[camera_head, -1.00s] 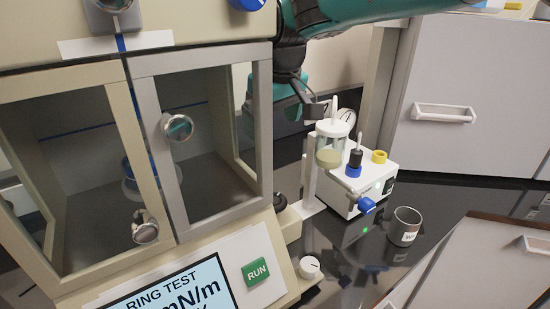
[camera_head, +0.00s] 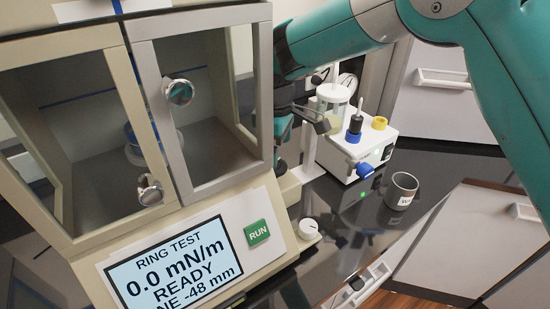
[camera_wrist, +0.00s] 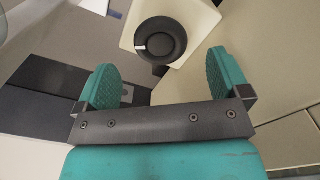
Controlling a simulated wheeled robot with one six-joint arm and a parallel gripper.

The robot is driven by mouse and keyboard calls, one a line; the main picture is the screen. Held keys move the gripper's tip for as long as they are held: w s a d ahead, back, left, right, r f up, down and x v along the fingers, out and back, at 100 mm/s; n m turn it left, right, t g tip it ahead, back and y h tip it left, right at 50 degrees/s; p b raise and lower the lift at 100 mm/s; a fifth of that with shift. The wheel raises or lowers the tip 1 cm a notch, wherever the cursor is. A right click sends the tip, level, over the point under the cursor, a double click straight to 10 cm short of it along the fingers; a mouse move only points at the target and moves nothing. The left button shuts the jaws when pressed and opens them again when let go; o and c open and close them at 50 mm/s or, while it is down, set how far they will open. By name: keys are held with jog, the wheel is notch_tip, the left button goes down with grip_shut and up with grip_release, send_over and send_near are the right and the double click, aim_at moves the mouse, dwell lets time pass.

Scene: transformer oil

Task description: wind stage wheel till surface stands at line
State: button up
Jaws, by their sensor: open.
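The stage wheel (camera_wrist: 160,42) is a black round knob with a white mark at its left, on a cream block in the wrist view. My gripper (camera_wrist: 166,77) is open and empty, its two teal fingers apart, with the wheel ahead of the gap between them and not gripped. In the head view the wheel (camera_head: 281,168) shows as a small dark shape at the cabinet's right side, just below my gripper. The cabinet (camera_head: 200,110) holds a blue-rimmed vessel (camera_head: 134,140), partly hidden by the door frame. The screen (camera_head: 175,268) shows RING TEST, 0.0 mN/m, READY and -48 mm.
A green RUN button (camera_head: 257,232) and a white knob (camera_head: 308,229) sit near the wheel. A white device (camera_head: 345,150) with a clear cup stands behind.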

jog(key=shift+f+p, duration=0.35)
jog(key=shift+f, duration=1.95)
jog(key=shift+c, duration=0.2)
jog(key=c, duration=0.9)
